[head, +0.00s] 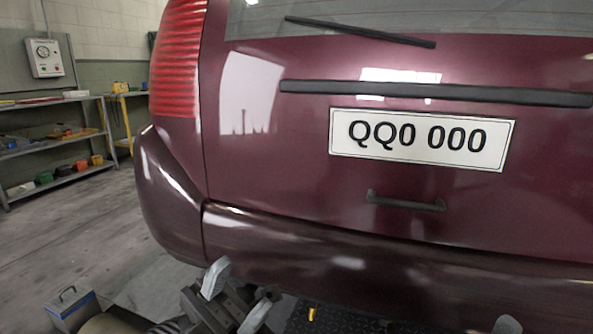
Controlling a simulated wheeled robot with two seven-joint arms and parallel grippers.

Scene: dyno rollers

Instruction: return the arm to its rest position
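My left gripper (240,290) is low in the picture, below and in front of the rear bumper (330,262) of a dark red car (290,170). Its two grey fingers are spread apart with nothing between them. A grey rounded tip (507,325) at the bottom edge on the right looks like part of my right gripper. The rest of that gripper is out of the picture, so its opening cannot be told.
The car fills the middle and right, with a licence plate (422,139) and a handle (405,201). A blue-grey toolbox (72,307) stands on the floor at lower left. A metal shelf (55,143) with coloured items stands farther back left. Floor (80,230) between is clear.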

